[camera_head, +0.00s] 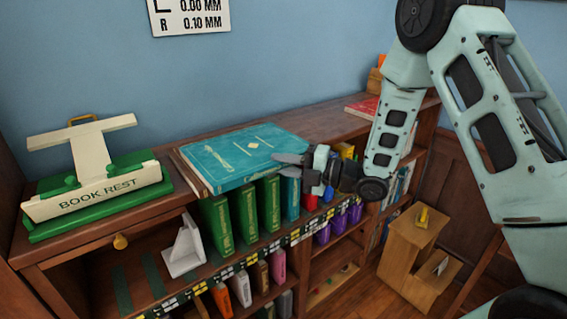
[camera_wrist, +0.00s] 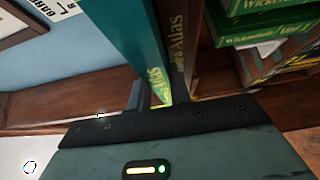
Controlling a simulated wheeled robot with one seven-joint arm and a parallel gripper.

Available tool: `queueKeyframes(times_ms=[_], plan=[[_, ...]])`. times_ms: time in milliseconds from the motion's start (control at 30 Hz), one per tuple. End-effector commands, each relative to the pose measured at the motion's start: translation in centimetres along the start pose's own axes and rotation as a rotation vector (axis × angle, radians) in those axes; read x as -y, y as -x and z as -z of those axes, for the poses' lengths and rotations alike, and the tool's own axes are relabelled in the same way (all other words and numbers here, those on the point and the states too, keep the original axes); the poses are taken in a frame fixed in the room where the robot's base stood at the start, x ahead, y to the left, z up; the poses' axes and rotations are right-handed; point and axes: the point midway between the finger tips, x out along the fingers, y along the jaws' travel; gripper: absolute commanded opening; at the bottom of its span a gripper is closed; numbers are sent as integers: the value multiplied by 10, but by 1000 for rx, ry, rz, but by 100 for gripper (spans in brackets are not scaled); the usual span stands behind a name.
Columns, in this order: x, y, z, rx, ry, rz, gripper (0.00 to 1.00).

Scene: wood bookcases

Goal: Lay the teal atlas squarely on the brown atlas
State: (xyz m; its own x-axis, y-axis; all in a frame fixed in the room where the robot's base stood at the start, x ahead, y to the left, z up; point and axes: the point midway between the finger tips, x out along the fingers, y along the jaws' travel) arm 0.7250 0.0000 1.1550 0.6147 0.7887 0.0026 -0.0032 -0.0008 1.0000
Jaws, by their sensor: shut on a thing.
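The teal atlas (camera_head: 235,155) lies nearly flat on the bookcase top, cover up. The brown atlas (camera_head: 186,172) is beneath it; only a strip shows past its left edge. In the wrist view, the teal atlas (camera_wrist: 125,40) and brown atlas (camera_wrist: 178,45) appear close together, spines alongside each other. I cannot tell if they fully touch. My gripper (camera_head: 290,164) is at the teal atlas's right end, shut on it, with one finger above and one below. The lower finger's contact is partly hidden.
A book rest (camera_head: 95,190) stands left on the bookcase top (camera_head: 310,122). Green books (camera_head: 215,222) and a white bookend (camera_head: 184,250) are on the shelf below. A red book (camera_head: 362,106) lies at the far right. A wooden step stool (camera_head: 410,250) stands on the floor.

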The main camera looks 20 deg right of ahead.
Motion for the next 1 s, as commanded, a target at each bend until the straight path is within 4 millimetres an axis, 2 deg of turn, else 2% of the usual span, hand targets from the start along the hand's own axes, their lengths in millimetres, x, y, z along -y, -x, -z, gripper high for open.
queueKeyframes(times_ms=[267, 300, 367, 767, 1000], plan=[[1, -1, 0, -1, 3, -7, 0], [3, 0, 0, 0, 0, 0, 25], [2, 0, 0, 0, 0, 0, 42], [-3, 0, 0, 0, -1, 0, 42], [5, 46, -2, 5, 1, 0, 42]])
